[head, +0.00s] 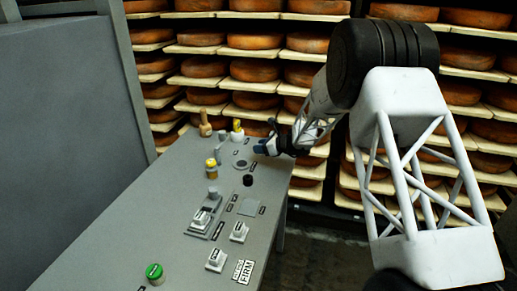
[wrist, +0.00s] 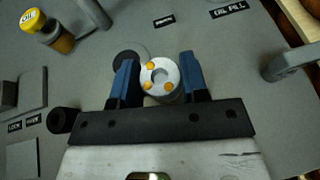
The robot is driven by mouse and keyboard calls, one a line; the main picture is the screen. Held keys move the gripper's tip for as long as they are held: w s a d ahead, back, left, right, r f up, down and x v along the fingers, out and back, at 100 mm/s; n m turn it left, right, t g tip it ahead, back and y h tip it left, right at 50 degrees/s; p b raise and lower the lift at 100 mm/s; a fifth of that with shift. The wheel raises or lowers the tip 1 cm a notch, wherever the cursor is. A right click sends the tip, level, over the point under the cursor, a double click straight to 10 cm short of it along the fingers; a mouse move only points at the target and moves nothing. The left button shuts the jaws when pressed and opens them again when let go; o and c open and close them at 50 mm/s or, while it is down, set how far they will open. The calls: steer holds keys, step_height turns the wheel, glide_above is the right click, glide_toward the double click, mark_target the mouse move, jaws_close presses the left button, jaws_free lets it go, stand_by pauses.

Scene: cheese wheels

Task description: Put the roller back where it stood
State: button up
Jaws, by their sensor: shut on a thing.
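My gripper (wrist: 154,82) is shut on the roller (wrist: 174,75), a pale grey round piece with orange spots on its end face, held between two blue fingers. In the head view my gripper (head: 268,147) is over the far right part of the grey bench, and the roller is too small there to make out. A dark round disc (head: 240,165) lies flat on the bench, just left of my gripper. It also shows in the wrist view (wrist: 127,57), partly hidden behind the left finger. I cannot tell how high the roller is above the bench.
The grey bench (head: 120,235) carries a yellow-capped amber jar (head: 212,168), a black knob (head: 248,180), a wooden-handled piece (head: 205,126), several grey blocks and a green button (head: 154,272). Cheese shelves (head: 205,80) stand behind. A grey cabinet (head: 60,130) is at left.

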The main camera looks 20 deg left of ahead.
steer(key=shift+w+a+f, duration=0.1)
steer(key=shift+w+a, duration=0.3)
steer(key=shift+w, duration=0.4)
steer(key=shift+w+a+f, duration=0.1)
steer(key=shift+w+a, duration=0.3)
steer(key=shift+w, duration=0.45)
steer(key=shift+w+a+f, duration=0.1)
steer(key=shift+w+a, duration=0.3)
steer(key=shift+w, duration=0.4)
steer(key=shift+f, duration=1.7)
steer(key=shift+f, duration=0.1)
steer(key=o, duration=1)
steer(key=shift+d, duration=0.1)
steer(key=v, duration=1.2)
